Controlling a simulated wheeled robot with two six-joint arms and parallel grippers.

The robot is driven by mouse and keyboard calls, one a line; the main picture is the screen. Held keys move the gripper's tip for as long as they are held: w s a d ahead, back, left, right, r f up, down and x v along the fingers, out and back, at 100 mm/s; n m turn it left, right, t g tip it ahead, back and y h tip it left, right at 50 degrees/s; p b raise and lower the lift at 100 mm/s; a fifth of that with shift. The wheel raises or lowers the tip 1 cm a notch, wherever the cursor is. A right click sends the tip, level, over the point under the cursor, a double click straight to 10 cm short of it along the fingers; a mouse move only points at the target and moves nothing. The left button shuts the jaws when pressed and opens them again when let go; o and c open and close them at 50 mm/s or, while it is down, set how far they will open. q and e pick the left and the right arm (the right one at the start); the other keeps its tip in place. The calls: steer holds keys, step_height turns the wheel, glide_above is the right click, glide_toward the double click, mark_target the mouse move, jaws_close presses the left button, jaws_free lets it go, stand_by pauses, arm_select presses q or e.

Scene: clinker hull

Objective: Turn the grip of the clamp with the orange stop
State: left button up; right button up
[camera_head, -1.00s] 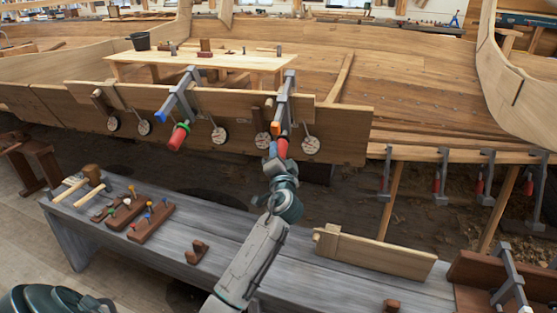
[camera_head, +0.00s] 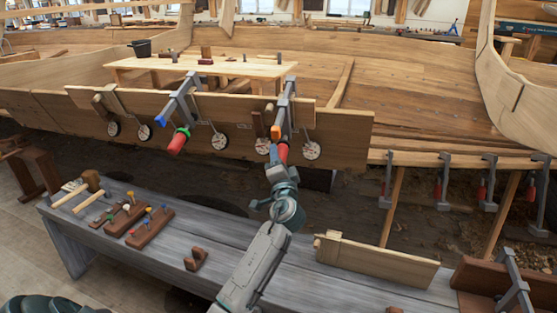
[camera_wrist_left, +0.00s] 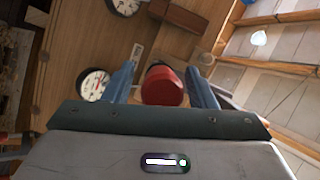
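The clamp with the orange stop (camera_head: 276,132) hangs on the hull plank, right of centre in the head view. Its red grip (camera_head: 282,153) points down; in the wrist view the grip (camera_wrist_left: 162,86) shows end-on between my fingers. My left gripper (camera_head: 275,160) is at this grip from below. In the wrist view its two blue-grey fingers (camera_wrist_left: 160,84) stand either side of the grip, with a gap visible on the left; contact on the right is unclear. A second clamp with a blue stop (camera_head: 160,121) and red grip (camera_head: 177,144) hangs to the left. My right gripper is not in view.
Round dials (camera_head: 220,141) hang along the plank beside the clamps. The grey bench (camera_head: 225,225) below holds mallets, a peg rack (camera_head: 150,229) and a wooden board (camera_head: 375,262). More clamps (camera_head: 443,180) hang at the right.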

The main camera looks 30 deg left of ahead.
arm_select(q)
steer(key=shift+o, duration=0.2)
steer(key=shift+s+d, duration=0.1)
steer(key=b+v, duration=0.1)
steer(key=v, duration=0.9)
steer(key=shift+s+d, duration=0.15)
steer(key=shift+s, duration=0.1)
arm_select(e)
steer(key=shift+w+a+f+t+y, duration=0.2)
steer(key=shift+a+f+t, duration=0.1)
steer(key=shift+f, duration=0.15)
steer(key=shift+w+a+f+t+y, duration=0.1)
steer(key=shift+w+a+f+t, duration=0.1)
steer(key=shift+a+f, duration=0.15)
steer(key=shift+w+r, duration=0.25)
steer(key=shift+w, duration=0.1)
